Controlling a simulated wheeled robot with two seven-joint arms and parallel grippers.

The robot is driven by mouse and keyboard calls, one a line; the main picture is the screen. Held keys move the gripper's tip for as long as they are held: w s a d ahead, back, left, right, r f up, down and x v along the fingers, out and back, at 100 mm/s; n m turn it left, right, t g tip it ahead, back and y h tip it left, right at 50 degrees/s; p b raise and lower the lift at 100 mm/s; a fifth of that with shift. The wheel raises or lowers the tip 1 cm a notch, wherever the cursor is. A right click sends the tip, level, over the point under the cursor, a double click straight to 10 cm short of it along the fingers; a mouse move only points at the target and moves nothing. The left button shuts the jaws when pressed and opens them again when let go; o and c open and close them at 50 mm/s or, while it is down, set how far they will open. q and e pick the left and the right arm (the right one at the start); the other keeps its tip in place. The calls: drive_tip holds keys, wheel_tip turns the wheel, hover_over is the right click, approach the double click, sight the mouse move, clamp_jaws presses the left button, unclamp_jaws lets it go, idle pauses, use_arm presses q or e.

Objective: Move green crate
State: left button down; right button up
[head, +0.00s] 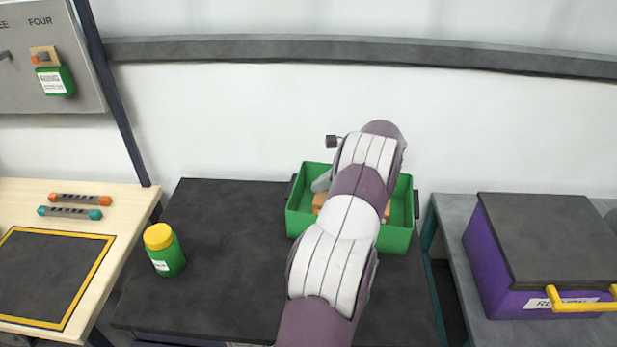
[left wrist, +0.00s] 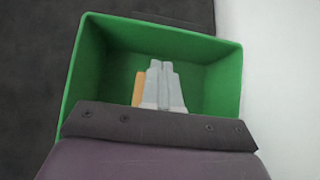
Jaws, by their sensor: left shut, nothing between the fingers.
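The green crate (head: 300,215) stands on the dark table, with dark handles at its left and right ends. My left arm reaches across it and hides much of its middle. In the left wrist view the crate (left wrist: 88,75) is seen from above, open at the top. My left gripper (left wrist: 164,68) is shut and empty, its fingers pointing over the inside of the crate. How deep they reach is hard to tell. An orange-tan object (left wrist: 139,88) shows beside the fingers inside the crate. My right gripper is not in view.
A green jar with a yellow lid (head: 164,250) stands left on the dark table (head: 225,215). A purple box (head: 490,250) with a yellow handle stands on a grey table at right. At left are a wooden table (head: 130,212) and a hook panel (head: 85,95).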

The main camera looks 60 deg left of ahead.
sight(291, 185)
use_arm(q)
drive_tip(key=shift+s+a+r+p, duration=0.15)
drive_tip(key=shift+s+a+r, duration=0.05)
drive_tip(key=shift+s+a, duration=0.35)
drive_tip(key=shift+s+a+r+p, duration=0.15)
drive_tip(key=shift+s+a, duration=0.25)
drive_tip(key=shift+s, duration=0.15)
drive_tip(key=shift+s+a+f, duration=0.1)
drive_tip(key=shift+s+a, duration=0.05)
drive_tip(key=shift+a, duration=0.1)
drive_tip(key=shift+a+f, duration=0.15)
drive_tip(key=shift+s, duration=0.1)
drive_tip(key=shift+s+a+f+b, duration=0.15)
drive_tip(key=shift+s+a+b, duration=0.4)
drive_tip(key=shift+a+b, duration=0.05)
drive_tip(key=shift+s+a, duration=0.2)
drive_tip(key=shift+a, duration=0.05)
drive_tip(key=shift+s+r, duration=0.1)
drive_tip(key=shift+r, duration=0.1)
